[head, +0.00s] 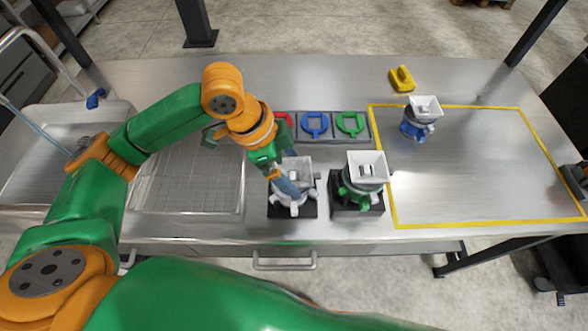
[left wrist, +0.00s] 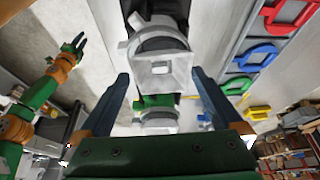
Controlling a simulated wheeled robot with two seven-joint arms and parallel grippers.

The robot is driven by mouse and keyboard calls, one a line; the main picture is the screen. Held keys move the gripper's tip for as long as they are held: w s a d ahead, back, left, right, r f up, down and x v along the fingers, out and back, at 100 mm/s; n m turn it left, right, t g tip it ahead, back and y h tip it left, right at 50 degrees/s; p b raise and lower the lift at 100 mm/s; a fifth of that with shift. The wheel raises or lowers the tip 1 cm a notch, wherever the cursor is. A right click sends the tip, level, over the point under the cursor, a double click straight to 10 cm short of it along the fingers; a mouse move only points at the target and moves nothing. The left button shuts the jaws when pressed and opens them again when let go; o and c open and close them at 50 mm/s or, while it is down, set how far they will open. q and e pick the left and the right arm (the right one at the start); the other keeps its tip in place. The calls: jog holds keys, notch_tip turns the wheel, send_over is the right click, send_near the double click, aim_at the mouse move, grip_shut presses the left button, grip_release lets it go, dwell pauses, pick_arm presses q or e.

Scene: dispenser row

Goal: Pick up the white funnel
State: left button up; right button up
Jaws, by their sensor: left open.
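The white funnel (head: 304,172), with a square mouth and a round body, stands on a black stand (head: 305,210) at the table's front middle. My left gripper (head: 287,170) is open over it, one finger in front and one behind. In the left wrist view, the funnel (left wrist: 158,72) shows between the two spread fingers of my left gripper (left wrist: 160,78), with a gap on both sides. The fingers and wrist hide part of it in the head view. My right gripper (left wrist: 76,46) shows small in the left wrist view, fingers apart, away from the funnel.
A green-bodied funnel (head: 365,172) stands close on the right. A blue-bodied funnel (head: 421,112) stands inside the yellow outline (head: 470,223). Red, blue (head: 315,124) and green ring holders lie behind. A yellow object (head: 402,78) lies at the back. A sink and rack (head: 190,185) are left.

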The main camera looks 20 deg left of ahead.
pick_arm(q)
jog(key=shift+w+f, duration=0.15)
jog(key=shift+w, duration=0.15)
jog(key=shift+s, duration=0.2)
jog(key=c, duration=1)
jog(key=shift+c, duration=1)
